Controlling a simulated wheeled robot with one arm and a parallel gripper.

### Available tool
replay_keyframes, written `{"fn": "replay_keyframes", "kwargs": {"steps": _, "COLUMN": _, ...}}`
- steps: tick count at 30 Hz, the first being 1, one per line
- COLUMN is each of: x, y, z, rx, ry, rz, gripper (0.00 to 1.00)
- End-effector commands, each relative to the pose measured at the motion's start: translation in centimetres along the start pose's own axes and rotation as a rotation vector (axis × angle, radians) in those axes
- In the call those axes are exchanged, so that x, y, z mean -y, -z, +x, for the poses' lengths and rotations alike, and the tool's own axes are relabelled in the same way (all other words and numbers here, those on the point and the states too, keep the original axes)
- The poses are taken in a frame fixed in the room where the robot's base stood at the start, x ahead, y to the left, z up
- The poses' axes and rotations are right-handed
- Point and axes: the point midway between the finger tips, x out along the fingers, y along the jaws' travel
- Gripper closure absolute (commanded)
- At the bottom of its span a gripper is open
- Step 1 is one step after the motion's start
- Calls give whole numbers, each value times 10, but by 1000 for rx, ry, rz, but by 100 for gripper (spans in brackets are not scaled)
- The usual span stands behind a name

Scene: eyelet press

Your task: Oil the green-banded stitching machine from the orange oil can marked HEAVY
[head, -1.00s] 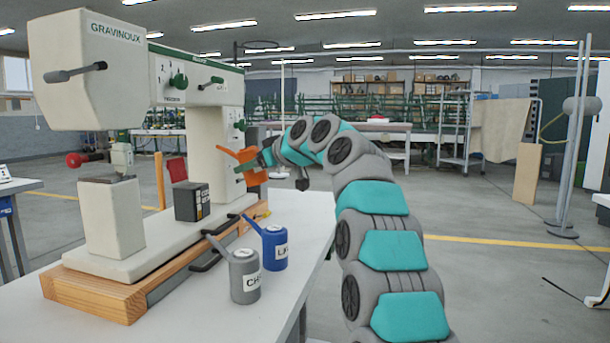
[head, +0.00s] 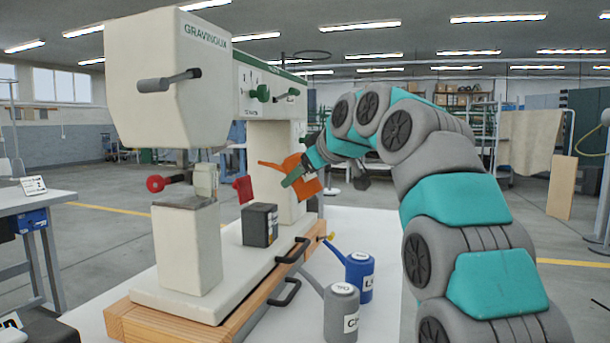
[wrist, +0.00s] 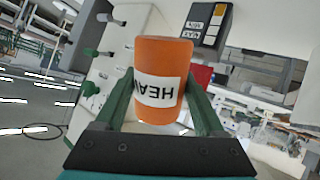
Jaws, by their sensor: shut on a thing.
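The stitching machine (head: 175,90) is cream, lettered GRAVINOUX, with a green band along its upper arm. It stands on a wooden-edged base. My gripper (head: 298,176) is shut on the orange oil can (head: 306,188), in front of the machine's rear column. The can looks tilted, its spout pointing left in the head view. In the wrist view the orange can (wrist: 163,55) sits between the green fingers of my gripper (wrist: 161,100), its HEAVY label upside down. Whether the spout touches the machine is unclear.
A blue can (head: 359,277) and a grey can (head: 341,313) stand on the white table right of the base. A black box (head: 260,225) sits on the machine's bed. A side table (head: 40,200) with a numbered card stands left. Open floor lies at right.

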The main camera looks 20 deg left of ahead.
Motion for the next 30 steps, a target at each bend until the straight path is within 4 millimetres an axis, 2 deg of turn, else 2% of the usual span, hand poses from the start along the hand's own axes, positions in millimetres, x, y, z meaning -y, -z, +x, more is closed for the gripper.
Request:
{"fn": "replay_keyframes", "kwargs": {"steps": 11, "x": 1, "y": -8, "z": 4, "rx": 37, "ry": -4, "rz": -25, "gripper": 69}}
{"fn": "replay_keyframes", "kwargs": {"steps": 30, "x": 13, "y": -44, "z": 24, "rx": 181, "ry": -14, "rz": -123, "gripper": 69}}
